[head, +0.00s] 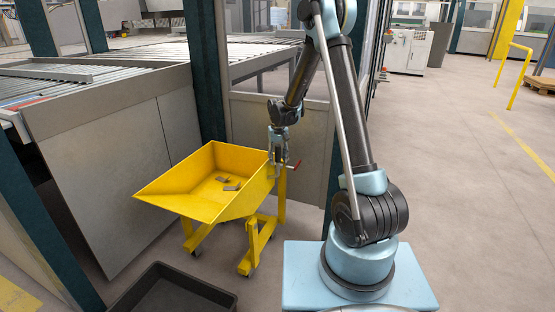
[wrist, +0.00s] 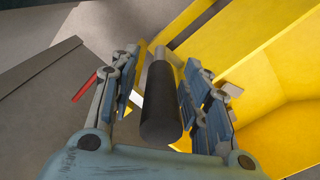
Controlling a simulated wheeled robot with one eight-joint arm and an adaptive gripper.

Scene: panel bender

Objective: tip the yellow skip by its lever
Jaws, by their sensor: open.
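The yellow skip (head: 175,196) stands upright on its wheeled yellow frame, left of my arm in the head view. A few small dark pieces (head: 229,186) lie in it. My gripper (head: 278,158) is at the skip's right rear edge, pointing down. In the wrist view my gripper (wrist: 160,66) is open, with a black cylindrical grip (wrist: 161,105) on a grey rod between its fingers. I cannot tell whether the fingers touch it. A red handle (wrist: 84,88) shows left of the fingers, and also in the head view (head: 294,164). The skip's wall (wrist: 265,65) is to the right.
A dark open bin (head: 133,287) is on the floor in front of the skip. A roller table with grey side panels (head: 105,170) stands to the left. A dark post (head: 208,75) and a fence panel (head: 305,130) are behind the skip. Open floor (head: 460,200) lies to the right.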

